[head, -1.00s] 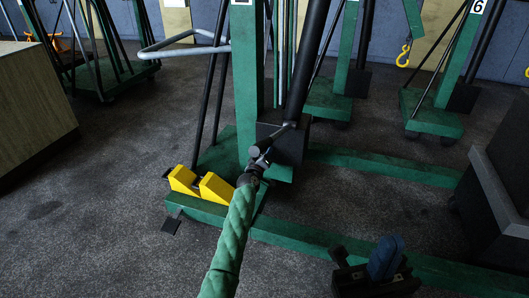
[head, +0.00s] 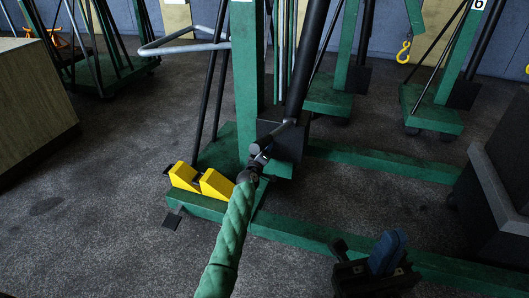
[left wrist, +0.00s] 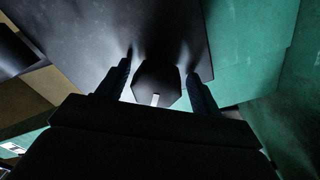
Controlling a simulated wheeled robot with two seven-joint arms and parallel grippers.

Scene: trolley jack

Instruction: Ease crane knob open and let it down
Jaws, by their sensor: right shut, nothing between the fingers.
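The green crane (head: 249,80) stands in the middle of the head view, with a black block (head: 290,145) low on its mast. My left arm, in a green sleeve, reaches up to this block, and its dark gripper (head: 262,157) is small and hard to make out there. In the left wrist view a dark, many-sided knob (left wrist: 157,82) with a white mark sits between the two blue fingers of my left gripper (left wrist: 160,72). Thin gaps show on both sides, so the fingers look open around it. My right gripper (head: 393,238) is shut and empty at the lower right.
A yellow wedge-shaped piece (head: 200,181) sits on the crane's base, left of my left gripper. Green base legs (head: 370,163) run right along the floor. A dark grey cabinet (head: 500,200) stands at right, a wooden one (head: 35,95) at left. More cranes stand behind.

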